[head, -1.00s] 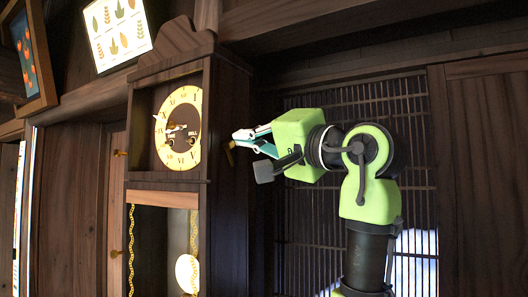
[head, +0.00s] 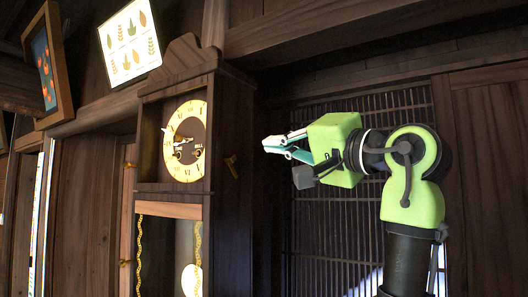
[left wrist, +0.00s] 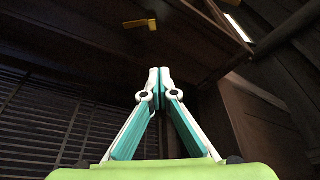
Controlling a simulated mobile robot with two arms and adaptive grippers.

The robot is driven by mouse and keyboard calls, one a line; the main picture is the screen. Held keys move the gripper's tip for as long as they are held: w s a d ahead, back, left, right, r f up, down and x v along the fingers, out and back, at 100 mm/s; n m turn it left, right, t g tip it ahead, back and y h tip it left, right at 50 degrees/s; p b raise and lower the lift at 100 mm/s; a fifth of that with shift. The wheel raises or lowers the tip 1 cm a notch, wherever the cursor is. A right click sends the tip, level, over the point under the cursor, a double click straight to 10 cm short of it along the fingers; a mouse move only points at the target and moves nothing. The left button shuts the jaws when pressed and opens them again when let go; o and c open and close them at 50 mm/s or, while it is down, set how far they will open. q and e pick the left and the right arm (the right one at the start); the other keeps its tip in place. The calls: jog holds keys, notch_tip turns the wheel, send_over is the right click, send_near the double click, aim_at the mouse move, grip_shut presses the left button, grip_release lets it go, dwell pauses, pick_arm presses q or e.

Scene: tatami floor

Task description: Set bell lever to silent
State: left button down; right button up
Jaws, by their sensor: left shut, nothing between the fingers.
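A tall dark wooden clock (head: 232,120) stands left of centre in the head view, with a cream dial (head: 170,158). My left gripper (head: 266,146) is shut and empty, to the right of the lever and a little higher in the picture. A gap shows between them. In the left wrist view its fingertips (left wrist: 159,72) meet, below the lever in the picture. My right gripper is not in view.
A slatted lattice (head: 330,240) stands behind my arm. A framed picture (head: 45,65) and a leaf print (head: 130,42) are at the upper left. A pendulum (head: 190,280) and chains hang in the clock's lower case.

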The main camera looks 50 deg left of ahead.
pick_arm(q)
jog(key=shift+s+d+f+b, duration=0.1)
jog(key=shift+d+f+b, duration=0.1)
jog(key=shift+d, duration=0.55)
jog(key=shift+s+d+f+b, duration=0.1)
jog(key=shift+d+b, duration=0.05)
jog(key=shift+d, duration=0.6)
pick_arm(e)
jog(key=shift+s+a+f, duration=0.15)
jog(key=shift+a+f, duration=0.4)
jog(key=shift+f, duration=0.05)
